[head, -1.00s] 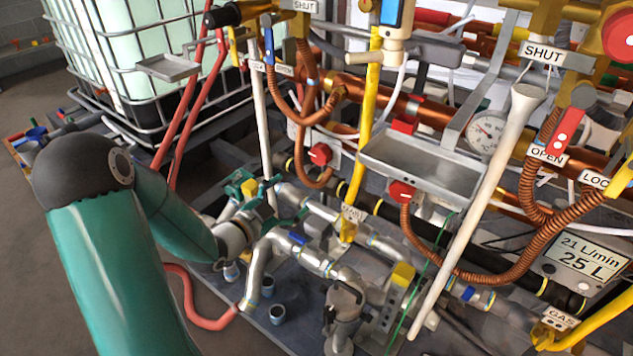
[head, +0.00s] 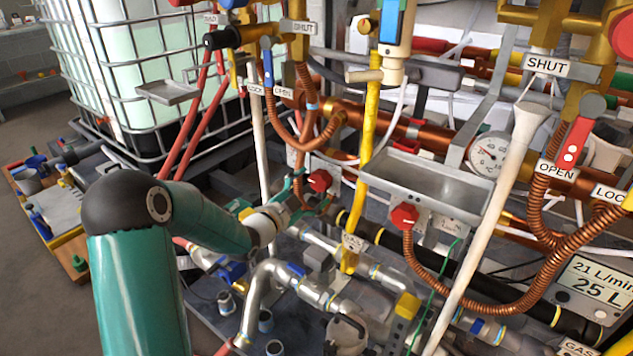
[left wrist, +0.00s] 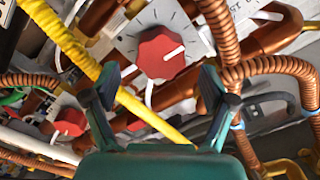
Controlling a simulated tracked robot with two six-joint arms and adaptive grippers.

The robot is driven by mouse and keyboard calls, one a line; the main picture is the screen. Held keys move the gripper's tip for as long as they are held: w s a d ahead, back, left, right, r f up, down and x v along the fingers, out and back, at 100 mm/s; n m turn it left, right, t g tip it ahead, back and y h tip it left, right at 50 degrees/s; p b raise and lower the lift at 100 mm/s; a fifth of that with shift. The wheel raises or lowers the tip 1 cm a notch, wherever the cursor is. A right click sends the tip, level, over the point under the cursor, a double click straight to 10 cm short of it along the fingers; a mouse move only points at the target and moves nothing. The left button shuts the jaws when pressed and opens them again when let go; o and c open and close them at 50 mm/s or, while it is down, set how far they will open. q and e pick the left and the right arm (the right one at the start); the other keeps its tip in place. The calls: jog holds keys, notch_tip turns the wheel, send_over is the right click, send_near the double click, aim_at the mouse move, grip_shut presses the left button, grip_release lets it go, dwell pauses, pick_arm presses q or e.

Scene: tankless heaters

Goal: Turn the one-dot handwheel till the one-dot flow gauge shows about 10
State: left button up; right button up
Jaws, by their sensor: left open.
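A red knob (head: 319,181) sits low on the pipework in the head view, at the tips of my left gripper (head: 308,196). In the left wrist view a red knob (left wrist: 161,53) with a white pointer line is on a pale marked dial plate, just beyond and between the fingers of the left gripper (left wrist: 160,80). The fingers are open, with nothing between them; contact cannot be told. A second red knob (head: 403,216) is to the right, below the grey tray. A round white gauge (head: 488,155) has an unreadable needle value. I see no dot marks that identify the one-dot handwheel or flow gauge.
A yellow pipe (head: 367,150) and corrugated copper hoses (head: 465,290) run close by. A grey metal tray (head: 425,182) juts out to the right. A display (head: 592,280) reads 21 L/min, 25 L. A caged white tank (head: 130,70) stands behind at left.

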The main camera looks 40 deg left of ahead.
aim_at(318, 183)
pick_arm(q)
jog(key=shift+w+a, duration=0.2)
jog(key=shift+w, duration=1.65)
